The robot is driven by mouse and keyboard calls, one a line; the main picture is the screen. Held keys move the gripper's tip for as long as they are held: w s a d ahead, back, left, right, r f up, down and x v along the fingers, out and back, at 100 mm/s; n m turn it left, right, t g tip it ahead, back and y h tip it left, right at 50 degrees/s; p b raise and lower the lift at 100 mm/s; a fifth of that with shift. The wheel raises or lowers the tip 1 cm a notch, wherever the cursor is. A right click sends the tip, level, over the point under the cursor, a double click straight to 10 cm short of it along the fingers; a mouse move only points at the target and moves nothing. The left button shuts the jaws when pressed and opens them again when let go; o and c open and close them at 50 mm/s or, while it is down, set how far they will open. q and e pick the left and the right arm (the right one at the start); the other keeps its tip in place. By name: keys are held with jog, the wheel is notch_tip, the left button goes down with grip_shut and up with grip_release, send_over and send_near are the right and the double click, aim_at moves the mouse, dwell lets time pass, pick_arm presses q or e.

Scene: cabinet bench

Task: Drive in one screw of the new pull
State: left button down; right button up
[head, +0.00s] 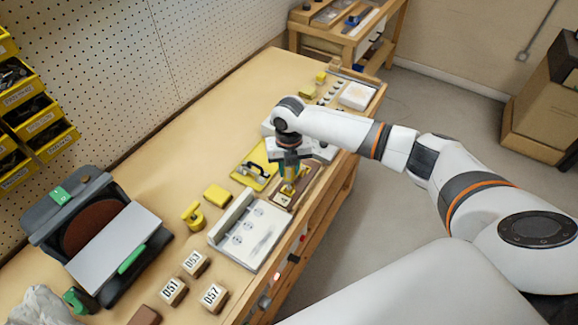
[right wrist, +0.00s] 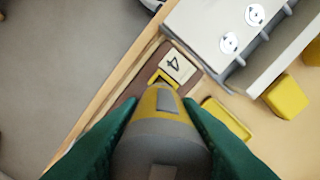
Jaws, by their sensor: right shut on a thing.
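My right gripper (head: 289,163) is shut on a grey and yellow tool (right wrist: 160,130), which looks like a driver. Its green fingers (right wrist: 160,128) sit on both sides of the tool in the right wrist view. The tool points down over a brown tray (right wrist: 188,58) holding a tile marked 4 (right wrist: 174,65). I cannot tell whether the tip touches anything, and no screw can be made out. A yellow tray (head: 243,176) with a dark and pale part (head: 256,170), possibly the pull, lies just left of the gripper. My left gripper is not in view.
A white panel fixture (head: 254,233) with round marks stands in front of the tool. Several numbered blocks (head: 195,262), a yellow block (head: 217,195) and a dark grey machine (head: 95,230) occupy the near bench. The middle of the bench (head: 200,140) along the pegboard is clear.

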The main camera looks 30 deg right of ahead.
jog(key=shift+f+p, duration=0.5)
jog(key=shift+p, duration=0.55)
dwell(2.6)
jog(key=shift+r, duration=0.15)
jog(key=shift+r+p, duration=0.85)
jog(key=shift+p, duration=0.05)
jog(key=shift+r+p, duration=1.9)
jog(key=shift+r, duration=0.2)
